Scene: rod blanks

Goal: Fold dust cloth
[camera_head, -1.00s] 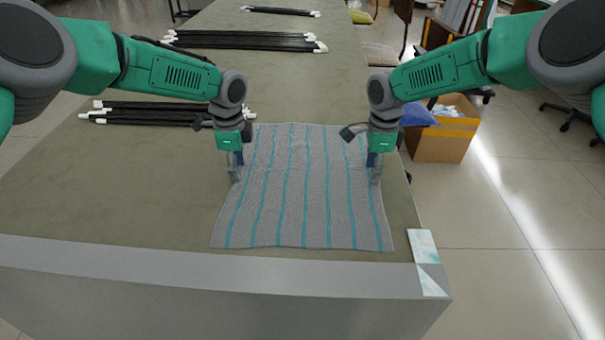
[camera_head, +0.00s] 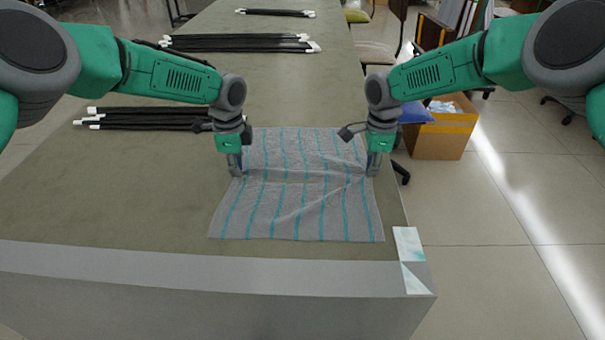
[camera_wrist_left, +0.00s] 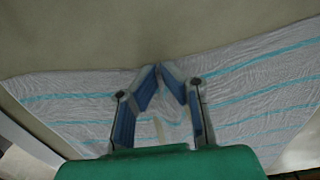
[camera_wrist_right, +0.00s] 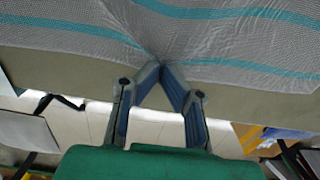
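The dust cloth (camera_head: 295,212) is grey with teal stripes and lies spread flat near the front right corner of the table, with creases running between its two sides. My left gripper (camera_head: 236,172) is at the cloth's left edge, about midway along it. In the left wrist view its fingertips (camera_wrist_left: 160,69) meet and pinch the cloth (camera_wrist_left: 70,95). My right gripper (camera_head: 372,172) is at the cloth's right edge, opposite the left one. In the right wrist view its fingertips (camera_wrist_right: 162,66) meet on the gathered edge of the cloth (camera_wrist_right: 230,40).
Black rods with white ends (camera_head: 150,118) lie on the table (camera_head: 110,185) to the left, with more rods (camera_head: 240,43) farther back. A pale patterned piece (camera_head: 410,245) lies at the front right corner. A cardboard box (camera_head: 440,138) stands on the floor to the right.

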